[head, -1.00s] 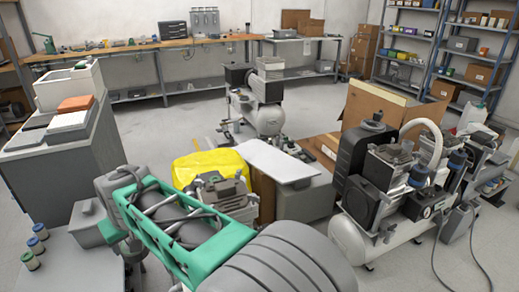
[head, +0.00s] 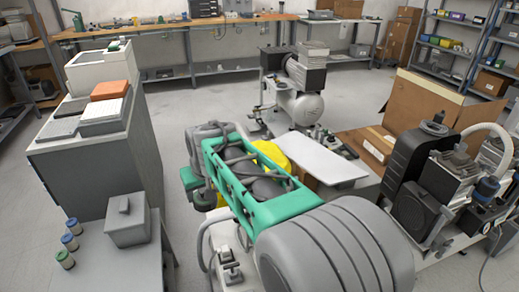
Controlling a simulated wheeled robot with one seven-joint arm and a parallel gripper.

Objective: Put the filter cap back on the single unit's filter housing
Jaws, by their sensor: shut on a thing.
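My gripper (head: 198,186), at the far end of my green and grey arm, is left of the picture's middle in the head view. It is shut on a small dark round piece, which looks like the filter cap (head: 203,201). The cap is held in the air, left of a white compressor body (head: 222,240) that my arm mostly hides. Another compressor with a white tank (head: 301,105) stands alone farther back on the floor. I cannot make out an open filter housing on either, nor tell for certain which is the single unit.
A grey bench (head: 105,262) at the lower left bears a grey lidded box (head: 127,222) and several small jars (head: 69,242). A grey cabinet (head: 95,180) stands behind it. A larger compressor (head: 440,190) and an open carton (head: 430,104) are at the right. Floor is clear at back left.

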